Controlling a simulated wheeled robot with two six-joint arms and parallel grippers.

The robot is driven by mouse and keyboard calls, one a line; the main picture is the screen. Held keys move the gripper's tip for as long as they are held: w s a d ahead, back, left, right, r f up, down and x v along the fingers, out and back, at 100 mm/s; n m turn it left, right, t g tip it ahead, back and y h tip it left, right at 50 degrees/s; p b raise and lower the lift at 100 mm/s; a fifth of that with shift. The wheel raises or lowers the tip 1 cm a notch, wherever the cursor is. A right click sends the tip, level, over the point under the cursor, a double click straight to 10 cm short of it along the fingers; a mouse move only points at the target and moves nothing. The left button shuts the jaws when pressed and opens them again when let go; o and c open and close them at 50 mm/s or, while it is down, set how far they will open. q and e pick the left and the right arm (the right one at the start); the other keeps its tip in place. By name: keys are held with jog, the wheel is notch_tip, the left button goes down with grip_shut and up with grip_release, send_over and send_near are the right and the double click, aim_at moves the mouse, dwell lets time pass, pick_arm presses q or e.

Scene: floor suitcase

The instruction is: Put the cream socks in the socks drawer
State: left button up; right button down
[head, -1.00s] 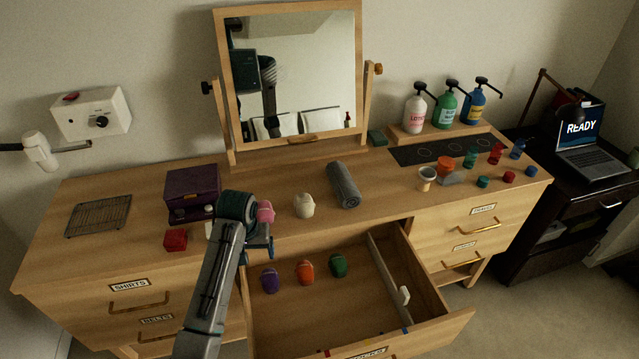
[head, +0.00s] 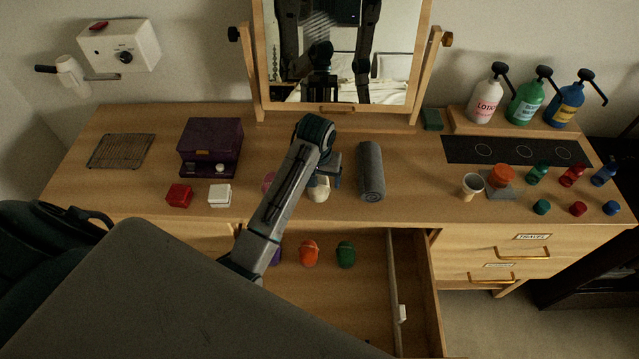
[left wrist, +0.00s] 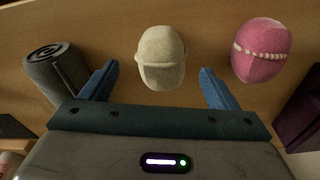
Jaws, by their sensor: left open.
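The cream socks (head: 318,190) are a rolled bundle on the dresser top, partly hidden behind my left gripper (head: 328,172) in the head view. In the left wrist view the cream socks (left wrist: 161,57) show between the two blue fingers of my left gripper (left wrist: 158,78), which is open, with space on either side. The socks drawer (head: 360,288) is pulled open below. Orange socks (head: 309,252), green socks (head: 346,254) and partly hidden purple socks (head: 277,252) lie inside it. My right gripper is not in view.
Pink socks (left wrist: 262,50) lie close beside the cream ones. A grey rolled cloth (head: 370,171) lies on the other side. A purple box (head: 211,146) and a mirror stand behind.

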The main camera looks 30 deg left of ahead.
aim_at(319, 182)
pick_arm(q)
jog(key=f+p, duration=0.1)
jog(key=w+f+p, duration=0.1)
jog(key=shift+a+f, duration=0.2)
jog(key=shift+f, duration=0.15)
notch_tip(319, 182, down, 2)
jog(key=shift+a+p, duration=0.1)
jog(key=shift+p, duration=0.2)
jog(key=shift+f, duration=0.35)
jog(key=c, duration=1.1)
jog(key=shift+w, duration=0.1)
jog(key=shift+c, duration=0.2)
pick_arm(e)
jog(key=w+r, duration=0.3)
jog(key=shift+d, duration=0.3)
pick_arm(q)
jog(key=shift+r, duration=0.15)
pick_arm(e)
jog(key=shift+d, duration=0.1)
